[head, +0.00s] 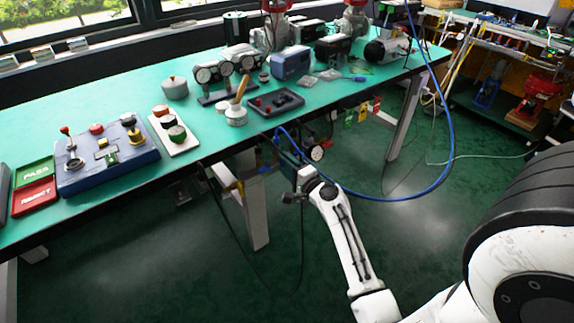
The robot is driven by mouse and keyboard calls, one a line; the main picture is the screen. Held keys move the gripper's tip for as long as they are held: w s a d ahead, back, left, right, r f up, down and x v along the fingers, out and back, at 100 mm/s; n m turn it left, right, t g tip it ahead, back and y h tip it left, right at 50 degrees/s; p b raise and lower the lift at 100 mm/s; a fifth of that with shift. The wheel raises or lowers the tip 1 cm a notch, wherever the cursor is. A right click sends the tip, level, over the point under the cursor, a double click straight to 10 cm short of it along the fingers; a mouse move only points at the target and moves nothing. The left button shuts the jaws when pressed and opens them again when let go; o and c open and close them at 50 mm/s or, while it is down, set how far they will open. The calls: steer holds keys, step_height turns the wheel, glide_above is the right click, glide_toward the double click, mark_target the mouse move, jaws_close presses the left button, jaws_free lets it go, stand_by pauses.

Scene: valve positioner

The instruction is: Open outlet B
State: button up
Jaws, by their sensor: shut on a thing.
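My gripper (302,174) is at the front edge of the green bench, low in front of a blue fitting (286,153) with a round white-faced gauge (316,153) beside it. The gripper is shut on a small part of this fitting, mostly hidden by the gripper itself. A blue hose (372,196) loops from the fitting toward the right. No label for outlet B is legible at this distance, so I cannot tell which outlet this part is or how far it is turned.
The green bench (215,136) holds a blue control box (108,157), a tray with several knobs (174,130), a dark tray (275,102) and twin gauges (222,72). Bench legs (252,215) stand below. The floor right of the arm is mostly open.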

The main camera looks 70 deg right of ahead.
steer(key=o, duration=1.1)
steer(key=shift+c, duration=0.2)
steer(key=b+v, duration=0.1)
steer(key=v, duration=1)
steer(key=shift+w+f, duration=0.1)
